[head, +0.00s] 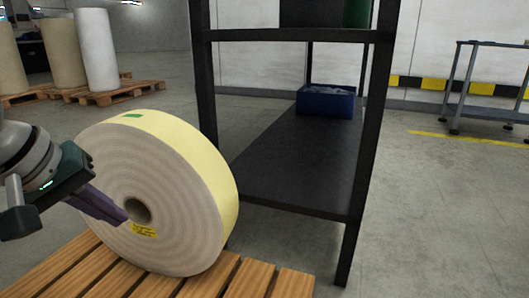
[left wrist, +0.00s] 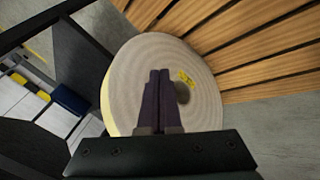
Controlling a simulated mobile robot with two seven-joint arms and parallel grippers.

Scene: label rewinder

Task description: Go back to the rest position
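A large label roll (head: 210,180), pale yellow outside with a grey-white ringed side, stands on its edge on a wooden pallet (head: 255,280). It has a dark core hole and a small yellow sticker on its side. My left gripper (head: 122,216) is in front of the roll's side, with its purple fingertips close to the core hole. In the left wrist view the two fingers (left wrist: 160,76) lie together with nothing between them, and the roll (left wrist: 125,62) is beyond them. I cannot tell whether the fingertips touch the roll. My right gripper is not in view.
A black shelf rack (head: 300,160) stands close behind the roll, with a blue bin (head: 326,102) on its lower shelf. Tall rolls (head: 98,50) stand on pallets at the back left. A grey cart (head: 490,112) is at the far right. The floor at the right is clear.

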